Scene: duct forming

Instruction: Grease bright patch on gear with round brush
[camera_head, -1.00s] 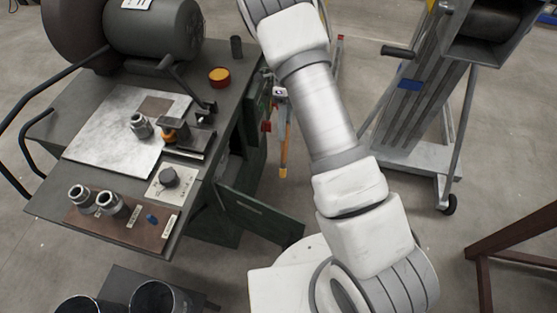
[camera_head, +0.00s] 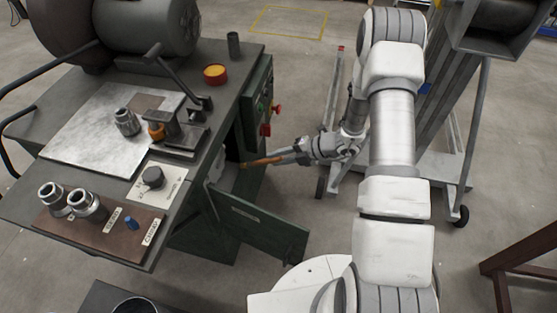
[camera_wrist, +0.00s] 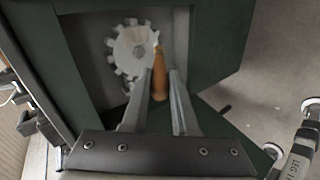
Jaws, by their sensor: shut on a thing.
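A brush with an orange-brown handle (camera_wrist: 159,82) is held between the fingers of my gripper (camera_wrist: 165,84). It also shows in the head view as a thin orange stick (camera_head: 262,160), pointing left from my gripper (camera_head: 292,154) at the cabinet opening. A pale toothed gear (camera_wrist: 128,48) sits inside the dark green housing in the wrist view. The brush's far end overlaps the gear's right edge; I cannot tell whether it touches. The bristles are too small to make out. A bright patch cannot be told apart on the pale gear.
The green cabinet door (camera_head: 250,226) hangs open below the gripper. The bench (camera_head: 230,60) above carries metal fittings (camera_head: 83,203), a clamp and a red-yellow button (camera_head: 215,73). A grey lifting frame (camera_head: 440,165) stands at right. Floor is clear between cabinet and frame.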

